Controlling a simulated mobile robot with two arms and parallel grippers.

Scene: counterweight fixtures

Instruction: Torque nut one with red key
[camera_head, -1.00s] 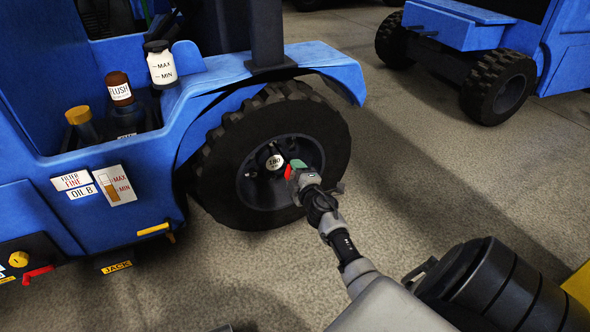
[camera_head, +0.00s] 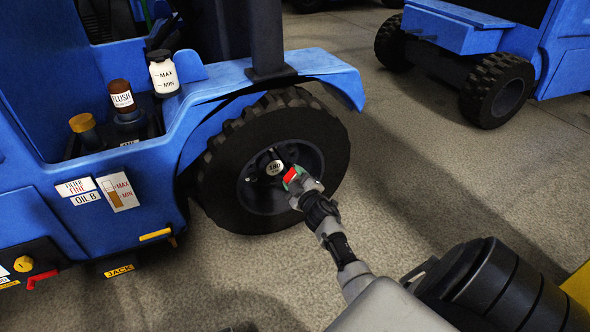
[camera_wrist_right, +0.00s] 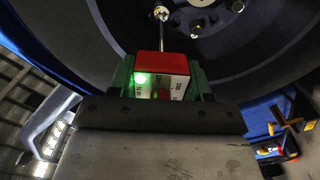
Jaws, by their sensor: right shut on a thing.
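The red key (camera_head: 289,177) is a small red block with a white front face, held close to the wheel hub. In the right wrist view the red key (camera_wrist_right: 160,65) shows a lit green light, and its thin metal shaft points at a nut (camera_wrist_right: 161,13) on the hub. I cannot tell whether the tip is seated on the nut. My right gripper (camera_head: 294,183) is shut on the key, its green pads at both sides of it. The black wheel (camera_head: 325,140) has a dark hub with a round white tag (camera_head: 274,167). Which nut is number one I cannot read. My left gripper is out of view.
The blue vehicle's fender (camera_head: 325,66) arches over the wheel. Bottles (camera_head: 121,95) stand in a bay at left, above labels. A yellow knob (camera_head: 23,264) and a red handle (camera_head: 40,278) sit low left.

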